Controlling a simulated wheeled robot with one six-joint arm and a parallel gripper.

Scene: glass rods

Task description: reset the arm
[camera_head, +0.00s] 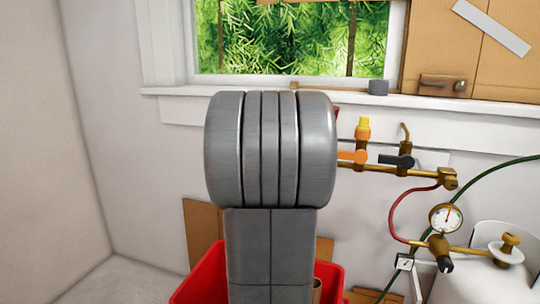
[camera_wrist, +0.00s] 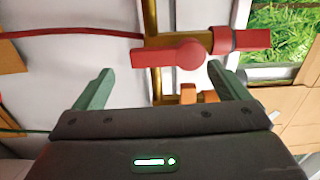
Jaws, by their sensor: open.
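My gripper (camera_wrist: 158,90) shows in the wrist view with its two green fingers spread wide apart. Nothing is held between them. Beyond the fingers are a brass pipe (camera_wrist: 152,22) and red valve handles (camera_wrist: 180,54), apart from the fingers as far as I can tell. In the head view my grey arm stands upright in the middle and the gripper itself is hidden behind it.
In the head view, brass piping with an orange valve handle (camera_head: 352,156) and a black one (camera_head: 396,161) runs along the wall. A pressure gauge (camera_head: 445,218) and a white tank (camera_head: 490,262) stand at right. A red bin (camera_head: 208,272) sits behind my arm. A window (camera_head: 297,38) is above.

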